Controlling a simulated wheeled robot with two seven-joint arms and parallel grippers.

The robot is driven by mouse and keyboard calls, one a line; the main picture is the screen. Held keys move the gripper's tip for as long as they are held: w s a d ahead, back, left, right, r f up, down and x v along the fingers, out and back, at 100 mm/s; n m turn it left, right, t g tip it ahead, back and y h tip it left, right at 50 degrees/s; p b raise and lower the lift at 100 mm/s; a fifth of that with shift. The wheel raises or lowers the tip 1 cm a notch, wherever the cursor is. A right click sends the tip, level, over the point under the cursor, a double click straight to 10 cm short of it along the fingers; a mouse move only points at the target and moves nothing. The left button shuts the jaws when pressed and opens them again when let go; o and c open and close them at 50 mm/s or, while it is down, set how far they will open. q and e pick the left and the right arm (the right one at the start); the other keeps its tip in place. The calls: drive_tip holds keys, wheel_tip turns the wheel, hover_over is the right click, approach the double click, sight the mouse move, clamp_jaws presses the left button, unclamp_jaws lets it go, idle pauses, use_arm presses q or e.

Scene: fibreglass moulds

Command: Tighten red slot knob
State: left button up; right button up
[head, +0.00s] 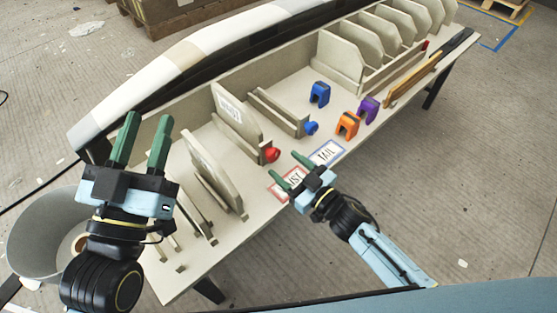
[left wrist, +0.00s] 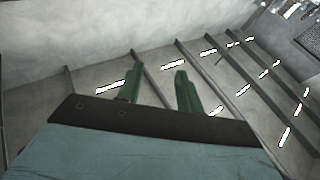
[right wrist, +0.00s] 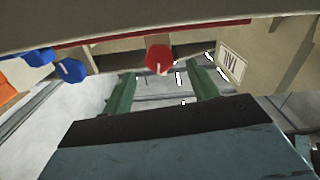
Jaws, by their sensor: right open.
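The red slot knob (head: 272,154) sticks out from the front end of a slot on the bench, beside a labelled upright panel (head: 236,118). In the right wrist view the red knob (right wrist: 159,58) is just beyond the fingers, near the middle. My right gripper (head: 290,171) is open and empty, close in front of the knob; I see no contact. It also shows in the right wrist view (right wrist: 160,92). My left gripper (head: 142,142) is open and empty, raised over the left end of the bench; its fingers show apart in the left wrist view (left wrist: 158,84).
A blue knob (head: 311,128) is right of the red one. A blue clip (head: 320,94), an orange clip (head: 347,124) and a purple clip (head: 368,109) stand on the bench. Labels (head: 326,153) lie along the front edge. A grey bin (head: 38,240) stands at left.

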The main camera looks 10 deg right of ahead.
sight(277, 157)
use_arm(q)
drive_tip(key=shift+s+a+r+t+h+b, duration=0.1)
drive_tip(key=shift+s+r+t+h+b, duration=0.1)
drive_tip(key=shift+s+r+t+b, duration=0.35)
drive_tip(key=shift+s+r+t+h+b, duration=0.1)
drive_tip(key=shift+s+r+t+h, duration=0.1)
drive_tip(key=shift+r+t, duration=0.55)
use_arm(e)
drive_tip(key=shift+x, duration=1.95)
drive_tip(key=c, duration=1)
use_arm(q)
drive_tip(key=shift+w+f, duration=0.1)
drive_tip(key=shift+w, duration=0.05)
